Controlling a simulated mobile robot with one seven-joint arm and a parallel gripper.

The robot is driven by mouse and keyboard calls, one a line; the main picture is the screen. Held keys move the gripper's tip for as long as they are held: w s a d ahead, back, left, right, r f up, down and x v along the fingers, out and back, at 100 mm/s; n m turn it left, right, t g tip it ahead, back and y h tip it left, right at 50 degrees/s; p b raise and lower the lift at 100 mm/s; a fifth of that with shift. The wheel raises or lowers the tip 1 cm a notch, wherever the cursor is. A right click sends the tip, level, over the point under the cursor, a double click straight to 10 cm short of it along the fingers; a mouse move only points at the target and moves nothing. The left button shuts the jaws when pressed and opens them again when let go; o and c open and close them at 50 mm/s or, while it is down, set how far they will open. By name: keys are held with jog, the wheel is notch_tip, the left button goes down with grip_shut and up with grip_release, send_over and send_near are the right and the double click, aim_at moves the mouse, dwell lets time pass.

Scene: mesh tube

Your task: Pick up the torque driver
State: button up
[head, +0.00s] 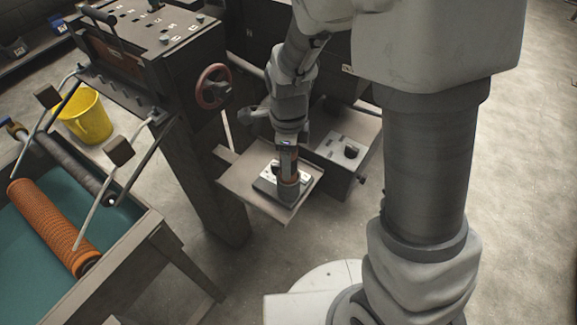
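My gripper (287,150) points down over a small metal shelf (240,182) at the middle of the head view. Directly below it is an upright cylindrical thing with a brown-orange band and a dark grey lower end, probably the torque driver (289,182). It stands at the shelf's front part, beside a pale plate (267,181) with small dark parts. My gripper's end and the top of this thing overlap in the picture. I cannot tell whether the fingers are around it or just above it, nor whether they are closed.
A machine cabinet with a red handwheel (213,86) stands left of the shelf. A grey box with a black knob (351,151) is to the right. At left are a yellow bucket (84,117) and a teal-bedded table with an orange mesh tube (53,228). The floor at right is clear.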

grip_shut()
